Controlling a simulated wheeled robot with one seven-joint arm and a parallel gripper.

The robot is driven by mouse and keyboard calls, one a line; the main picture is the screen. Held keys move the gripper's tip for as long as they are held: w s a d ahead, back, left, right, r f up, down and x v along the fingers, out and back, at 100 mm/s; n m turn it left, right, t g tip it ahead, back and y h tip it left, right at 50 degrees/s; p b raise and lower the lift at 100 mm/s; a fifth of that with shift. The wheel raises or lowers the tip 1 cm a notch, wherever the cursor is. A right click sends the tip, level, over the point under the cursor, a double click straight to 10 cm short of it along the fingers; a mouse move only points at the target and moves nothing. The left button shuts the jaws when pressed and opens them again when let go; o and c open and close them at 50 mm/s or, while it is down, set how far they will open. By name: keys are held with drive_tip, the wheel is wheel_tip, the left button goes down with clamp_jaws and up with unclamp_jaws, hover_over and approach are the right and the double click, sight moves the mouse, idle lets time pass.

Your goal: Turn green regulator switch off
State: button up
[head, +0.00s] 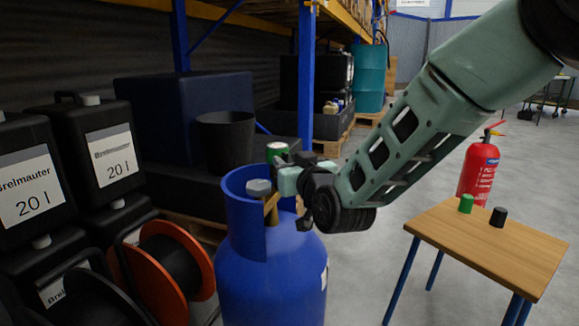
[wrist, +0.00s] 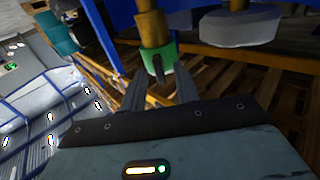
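A blue gas cylinder (head: 270,268) stands upright in the head view, with a collar around its top. A brass regulator part (head: 271,208) shows inside the collar. In the wrist view the brass regulator (wrist: 153,28) carries a green switch (wrist: 168,62) with a dark lever (wrist: 158,69) on it. My gripper (wrist: 161,85) is open, with one finger on each side just short of the green switch. No grip on it shows. In the head view my gripper (head: 280,178) is above the collar, and its fingertips are mostly hidden.
A grey knob (head: 259,187) sits beside the regulator at the collar. A wooden table (head: 500,250) with small green (head: 466,203) and black (head: 498,217) cylinders stands right, near a red extinguisher (head: 479,170). Black canisters (head: 112,160) and an orange reel (head: 160,245) crowd the left.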

clamp_jaws()
idle(0.3)
drive_tip(key=shift+w+d+f+m, duration=0.1)
drive_tip(key=shift+m, duration=4.35)
drive_tip(key=shift+d+f+m, duration=0.1)
drive_tip(key=shift+m, duration=4.35)
